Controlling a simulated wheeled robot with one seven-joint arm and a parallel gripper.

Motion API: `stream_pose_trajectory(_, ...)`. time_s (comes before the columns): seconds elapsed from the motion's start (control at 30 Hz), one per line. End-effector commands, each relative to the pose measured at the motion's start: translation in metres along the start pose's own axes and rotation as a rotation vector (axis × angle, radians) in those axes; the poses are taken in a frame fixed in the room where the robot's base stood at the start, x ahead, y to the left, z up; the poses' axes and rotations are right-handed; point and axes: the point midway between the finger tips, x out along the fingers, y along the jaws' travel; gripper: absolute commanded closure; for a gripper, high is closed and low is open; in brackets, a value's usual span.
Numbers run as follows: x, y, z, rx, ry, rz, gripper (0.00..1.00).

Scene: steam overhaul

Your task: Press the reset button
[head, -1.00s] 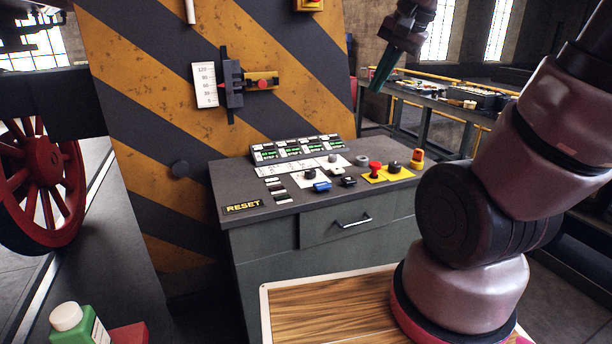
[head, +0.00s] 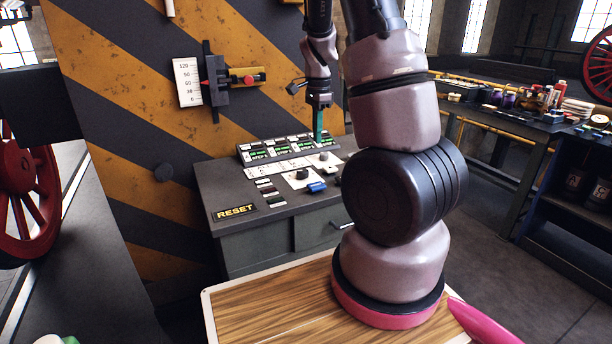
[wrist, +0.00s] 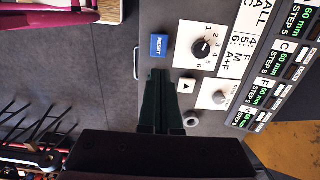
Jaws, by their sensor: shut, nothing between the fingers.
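The reset button (wrist: 159,46) is a blue block marked RESET on the console top in the wrist view. It also shows as a small blue block in the head view (head: 316,187). My gripper (head: 318,138) has dark green fingers pointing down over the console, and they appear beyond the button in the head view. In the wrist view, its fingers (wrist: 160,74) are together and empty. Their tips appear just below the button in the picture, with a gap between; their height above the console is hard to tell.
A rotary knob (wrist: 202,48), an arrow button (wrist: 186,86) and a grey knob (wrist: 219,97) sit near the button. A display strip (head: 290,147) runs along the console's back. My arm hides the console's right side.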

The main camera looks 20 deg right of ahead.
Motion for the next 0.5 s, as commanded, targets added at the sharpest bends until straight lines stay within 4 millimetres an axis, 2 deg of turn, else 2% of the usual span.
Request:
stream_pose_trajectory(0.37,0.002,0.000,-0.001,0.005,0.002,0.003,1.00)
stream_pose_trajectory(0.5,0.011,0.000,-0.001,0.004,0.002,0.007,1.00)
